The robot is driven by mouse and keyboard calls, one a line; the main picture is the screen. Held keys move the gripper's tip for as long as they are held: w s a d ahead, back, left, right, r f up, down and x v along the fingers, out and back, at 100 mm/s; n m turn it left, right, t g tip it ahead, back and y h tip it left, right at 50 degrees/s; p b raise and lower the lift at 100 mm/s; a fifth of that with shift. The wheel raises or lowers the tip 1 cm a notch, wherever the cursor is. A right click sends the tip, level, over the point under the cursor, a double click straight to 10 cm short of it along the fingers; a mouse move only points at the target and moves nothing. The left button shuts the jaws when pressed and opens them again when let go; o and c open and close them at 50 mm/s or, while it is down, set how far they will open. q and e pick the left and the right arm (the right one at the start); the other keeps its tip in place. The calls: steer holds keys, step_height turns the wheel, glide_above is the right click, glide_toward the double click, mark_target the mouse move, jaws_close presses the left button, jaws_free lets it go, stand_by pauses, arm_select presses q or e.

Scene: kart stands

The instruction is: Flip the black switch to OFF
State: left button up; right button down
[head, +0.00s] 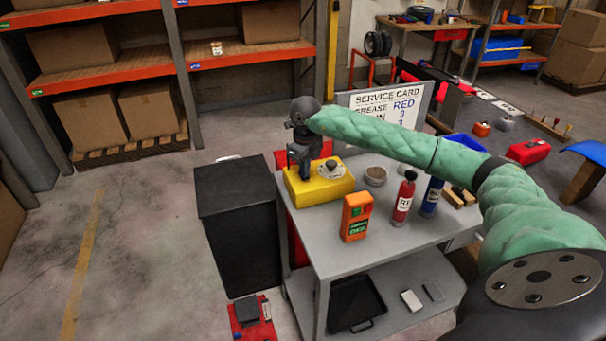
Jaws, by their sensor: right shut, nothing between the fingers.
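A yellow box (320,187) stands on the left part of the grey cart top (395,235). A round dark switch knob (332,166) on a pale plate sits on top of the box; its set position is too small to read. My right gripper (303,172) is shut and empty, pointing down over the left part of the yellow box, just left of the knob. I cannot tell whether it touches the box. My right arm reaches across from the right. My left gripper is not in view.
An orange device (356,217), a metal bowl (375,176), a red bottle (403,200) and a blue bottle (432,195) stand on the cart. A service card (385,103) stands behind, partly hidden by my arm. A black bin (238,225) is left of the cart. The left floor is clear.

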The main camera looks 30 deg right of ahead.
steer(key=shift+r+p, duration=0.9)
steer(key=shift+r, duration=2.5)
steer(key=shift+f, duration=0.1)
